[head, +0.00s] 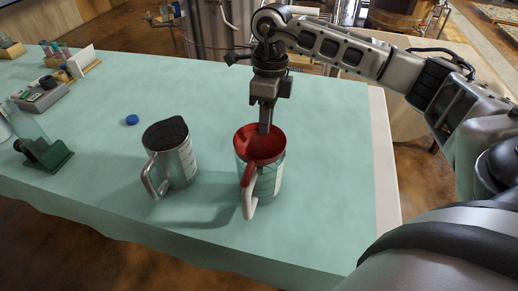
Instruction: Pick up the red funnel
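The red funnel (250,150) sits in the mouth of a clear jug (266,180), with its wide opening facing up. The jug has a handle on its near side. My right gripper (265,129) points straight down over the funnel. Its fingertips reach to the funnel's opening, near the back inner wall. The fingers overlap in this view, so I cannot tell their gap or whether they touch the funnel. The funnel's lower part is hidden in the jug. My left gripper is out of view.
A grey metal pitcher (182,166) with a dark top stands left of the jug. A blue cap (132,119) lies behind it. A green stand (45,155) and small lab items are at the far left. The table (325,150) is clear right of the jug.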

